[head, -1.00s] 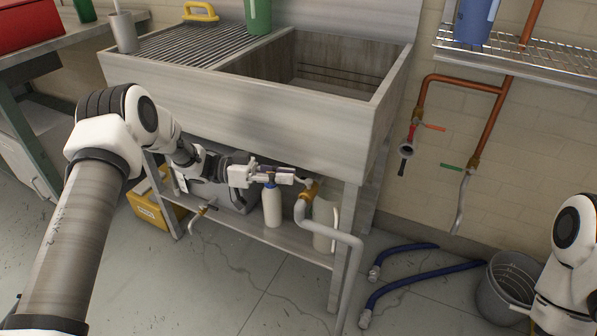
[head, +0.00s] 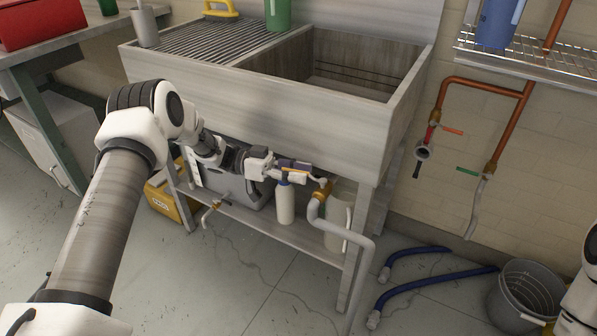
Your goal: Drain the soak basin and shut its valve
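The soak basin (head: 300,112) is a grey sink with a ribbed drainboard on its left. Its inside looks dark and I cannot tell whether water stands in it. Under its right part, a grey drain pipe (head: 358,262) with a brass valve fitting (head: 320,192) bends down toward the floor. My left gripper (head: 310,174) is under the basin, its fingers at the brass fitting. The fingers hide the valve's handle, and I cannot tell whether they grip it. My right gripper is out of view; only a bit of that arm shows at the right edge.
A white bottle (head: 286,204) and a grey bin stand on the lower shelf (head: 262,224). Blue hoses (head: 425,292) and a grey bucket (head: 525,292) lie and stand on the floor at right. Copper pipes (head: 508,125) with red and green handles run along the wall.

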